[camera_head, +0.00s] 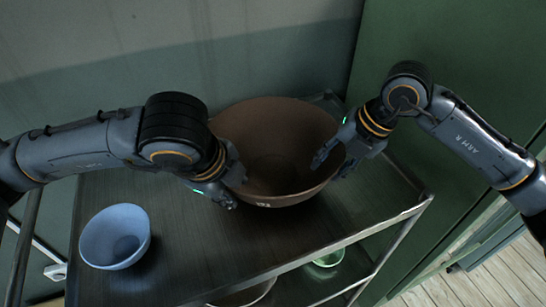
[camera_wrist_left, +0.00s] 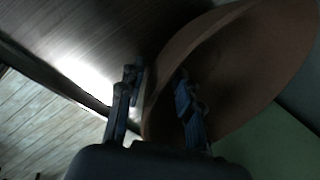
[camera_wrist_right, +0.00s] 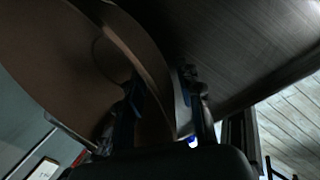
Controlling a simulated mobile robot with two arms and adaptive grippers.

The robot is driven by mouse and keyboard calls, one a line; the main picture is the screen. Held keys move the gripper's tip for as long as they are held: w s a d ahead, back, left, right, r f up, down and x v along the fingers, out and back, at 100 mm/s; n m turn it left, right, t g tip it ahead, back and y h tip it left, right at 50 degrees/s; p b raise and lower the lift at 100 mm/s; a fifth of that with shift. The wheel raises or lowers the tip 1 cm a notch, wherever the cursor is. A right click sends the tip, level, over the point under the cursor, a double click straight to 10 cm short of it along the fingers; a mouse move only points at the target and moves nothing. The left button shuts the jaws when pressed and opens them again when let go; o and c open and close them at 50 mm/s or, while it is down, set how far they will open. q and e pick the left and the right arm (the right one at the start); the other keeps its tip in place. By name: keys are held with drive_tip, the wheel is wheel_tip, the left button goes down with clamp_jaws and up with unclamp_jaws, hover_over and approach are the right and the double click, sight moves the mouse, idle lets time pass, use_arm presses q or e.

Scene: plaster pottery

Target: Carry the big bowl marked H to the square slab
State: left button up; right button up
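The big brown bowl (camera_head: 275,150) stands upright on the dark top of a rack. A small pale mark (camera_head: 264,204) shows low on its front, too small to read. My left gripper (camera_head: 232,185) is at the bowl's left rim; in the left wrist view its fingers (camera_wrist_left: 157,92) stand apart on either side of the bowl wall (camera_wrist_left: 215,60). My right gripper (camera_head: 335,160) is at the right rim; in the right wrist view its fingers (camera_wrist_right: 162,90) stand apart around the wall (camera_wrist_right: 70,55). Firm contact is not visible. I cannot make out a square slab.
A small light-blue bowl (camera_head: 115,236) stands at the left of the rack top (camera_head: 200,250). A green bowl (camera_head: 329,258) and part of another bowl (camera_head: 245,294) show on a lower shelf. A wall is behind, a green panel (camera_head: 470,70) at the right.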

use_arm(q)
drive_tip(key=shift+w+f, duration=0.15)
drive_tip(key=shift+f, duration=0.35)
use_arm(e)
drive_tip(key=shift+a+f, duration=0.2)
drive_tip(key=shift+f, duration=0.3)
use_arm(q)
drive_tip(key=shift+d, duration=0.1)
clamp_jaws()
use_arm(e)
clamp_jaws()
use_arm(q)
drive_tip(key=shift+w+r, duration=0.1)
drive_tip(key=shift+r, duration=0.05)
use_arm(e)
drive_tip(key=shift+w+r, duration=0.15)
drive_tip(key=shift+r, duration=0.05)
